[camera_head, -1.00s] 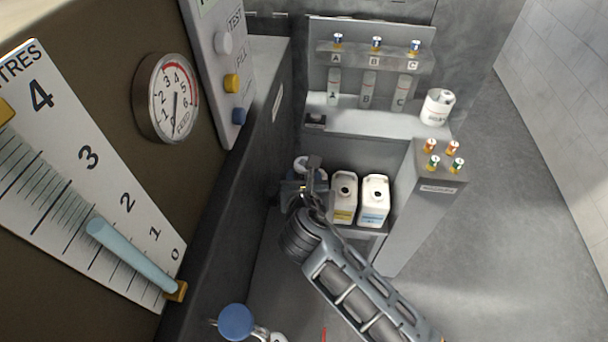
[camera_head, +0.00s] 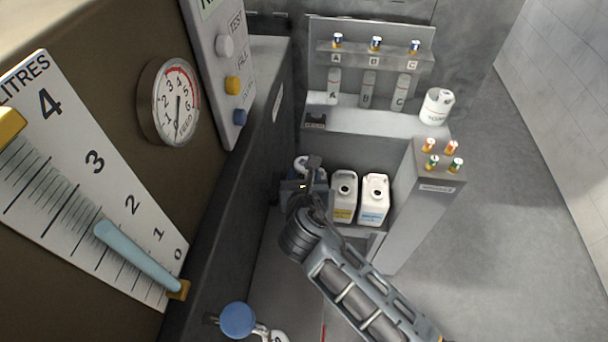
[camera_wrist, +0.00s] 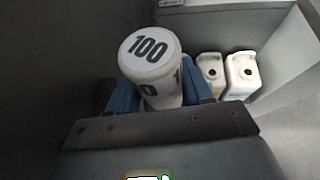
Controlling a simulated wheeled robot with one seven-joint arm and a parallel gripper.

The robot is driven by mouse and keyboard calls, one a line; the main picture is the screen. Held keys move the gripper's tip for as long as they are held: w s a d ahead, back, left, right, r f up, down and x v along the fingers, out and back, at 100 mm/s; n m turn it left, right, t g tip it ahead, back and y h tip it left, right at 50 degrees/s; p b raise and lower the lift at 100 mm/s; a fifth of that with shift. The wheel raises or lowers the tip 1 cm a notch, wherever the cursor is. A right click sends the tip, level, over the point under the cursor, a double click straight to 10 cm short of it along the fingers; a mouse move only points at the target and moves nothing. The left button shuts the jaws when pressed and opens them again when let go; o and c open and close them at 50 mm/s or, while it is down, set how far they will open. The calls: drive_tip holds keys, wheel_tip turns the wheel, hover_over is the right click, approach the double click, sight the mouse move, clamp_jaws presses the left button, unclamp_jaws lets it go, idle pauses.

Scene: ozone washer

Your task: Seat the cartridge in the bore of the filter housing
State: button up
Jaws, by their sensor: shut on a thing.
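In the wrist view, a white cartridge (camera_wrist: 150,58) marked "100" on its end stands between the blue fingers of my gripper (camera_wrist: 163,92), which is shut on it. In the head view, my gripper (camera_head: 310,172) is beside the dark wall of the large machine, left of the white jugs. Part of the white cartridge (camera_head: 301,163) seems to show there, mostly hidden by the gripper and wrist. I cannot make out the filter housing or its bore for certain in either view.
Two white jugs (camera_head: 343,196) stand on a low shelf just right of my gripper. A panel with vials A, B, C (camera_head: 368,88) and a white tub (camera_head: 436,106) are above. A pedestal with several small vials (camera_head: 436,175) stands right. A blue round knob (camera_head: 237,319) is at bottom.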

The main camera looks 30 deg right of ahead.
drive_tip(key=shift+f+b, duration=0.85)
drive_tip(key=shift+f, duration=0.75)
idle(0.3)
drive_tip(key=shift+r+p, duration=1.25)
drive_tip(key=shift+r, duration=0.05)
drive_tip(key=shift+f+b, duration=0.75)
drive_tip(key=shift+f, duration=0.6)
idle(0.9)
drive_tip(key=o, duration=1.3)
drive_tip(key=shift+s, duration=0.1)
drive_tip(key=shift+v, duration=3.85)
